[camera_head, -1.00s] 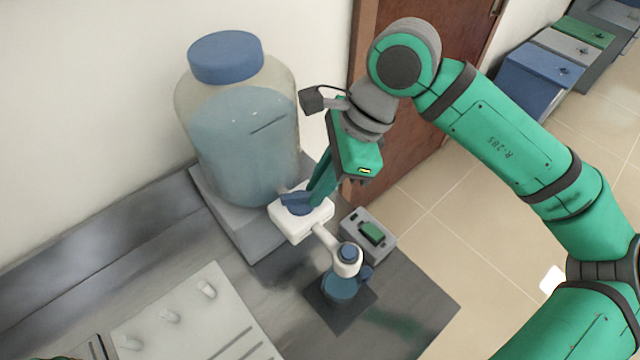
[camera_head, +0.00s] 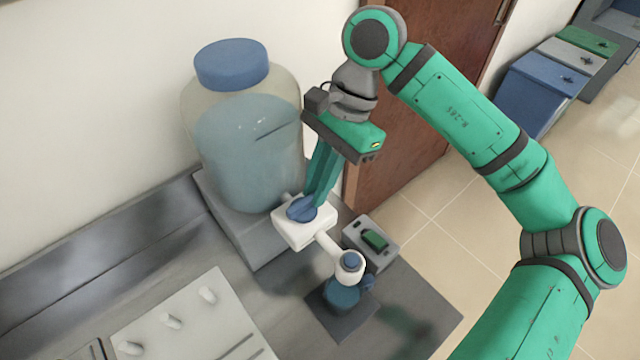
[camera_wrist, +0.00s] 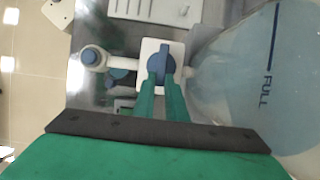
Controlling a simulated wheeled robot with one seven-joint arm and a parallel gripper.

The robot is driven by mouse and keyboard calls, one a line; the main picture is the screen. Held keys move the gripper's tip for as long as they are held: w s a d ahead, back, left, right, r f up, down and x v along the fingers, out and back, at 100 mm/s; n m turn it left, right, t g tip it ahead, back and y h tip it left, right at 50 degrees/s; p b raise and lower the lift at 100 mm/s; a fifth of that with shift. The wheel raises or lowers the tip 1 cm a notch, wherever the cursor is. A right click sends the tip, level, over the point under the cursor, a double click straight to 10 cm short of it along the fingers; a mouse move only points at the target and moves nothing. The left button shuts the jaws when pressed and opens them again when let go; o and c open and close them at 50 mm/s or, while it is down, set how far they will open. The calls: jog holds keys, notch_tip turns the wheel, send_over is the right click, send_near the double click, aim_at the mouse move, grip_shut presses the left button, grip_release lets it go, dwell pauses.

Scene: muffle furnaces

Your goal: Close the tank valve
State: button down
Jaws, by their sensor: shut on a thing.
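The tank (camera_head: 247,150) is a clear round vessel of bluish liquid with a blue lid, standing on a grey base at the back of the counter. Its valve is a white block (camera_head: 290,237) with a blue handle (camera_head: 299,209) on top, in front of the tank. My gripper (camera_head: 313,205) reaches down from above with its green fingers shut on the blue handle. In the wrist view the blue handle (camera_wrist: 160,60) lies between the fingertips (camera_wrist: 162,80), over the white block. The fingers hide part of the handle.
A white spout leads from the valve to a blue-capped outlet (camera_head: 350,262) above a blue flask (camera_head: 341,293) on a dark mat. A white panel with knobs (camera_head: 185,330) lies at front left.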

jog(key=shift+w, duration=0.1)
dwell(0.3)
jog(key=c, duration=1.8)
grip_release()
jog(key=v, duration=1.1)
jog(key=shift+a, duration=0.15)
